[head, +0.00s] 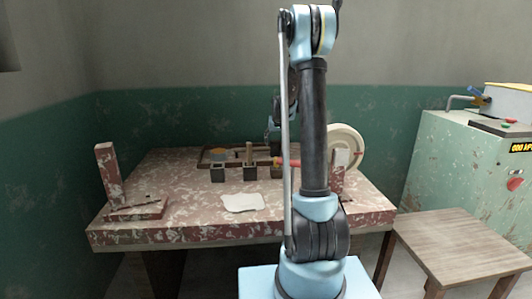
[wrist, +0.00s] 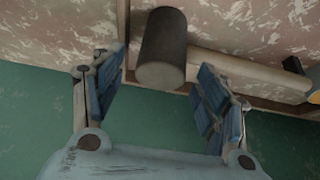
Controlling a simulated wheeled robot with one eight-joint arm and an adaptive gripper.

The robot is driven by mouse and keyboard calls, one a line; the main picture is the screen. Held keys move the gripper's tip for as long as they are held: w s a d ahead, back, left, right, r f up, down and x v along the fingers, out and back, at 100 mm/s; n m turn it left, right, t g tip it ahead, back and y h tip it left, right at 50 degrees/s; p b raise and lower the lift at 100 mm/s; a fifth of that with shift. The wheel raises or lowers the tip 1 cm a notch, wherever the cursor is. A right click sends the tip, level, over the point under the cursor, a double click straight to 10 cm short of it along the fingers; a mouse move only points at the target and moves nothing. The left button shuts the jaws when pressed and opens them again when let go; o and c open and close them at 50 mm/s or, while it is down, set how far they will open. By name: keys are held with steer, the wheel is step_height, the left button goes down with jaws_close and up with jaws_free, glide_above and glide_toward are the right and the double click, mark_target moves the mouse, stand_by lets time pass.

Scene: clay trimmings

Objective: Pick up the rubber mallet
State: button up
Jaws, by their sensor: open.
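The rubber mallet shows in the wrist view, with a dark grey cylindrical head (wrist: 163,48) and a pale wooden handle (wrist: 245,76) running off to the right. My gripper (wrist: 158,80) is open, with one blue-padded finger on each side of the mallet head. The fingers look apart from the head, and nothing is held. In the head view my arm hides most of the gripper, and I cannot make out the mallet there with certainty.
A stool (head: 455,240) and green cabinet (head: 450,165) stand at right.

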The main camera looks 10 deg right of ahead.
steer(key=c, duration=1.5)
jaws_close()
steer(key=shift+r, duration=0.1)
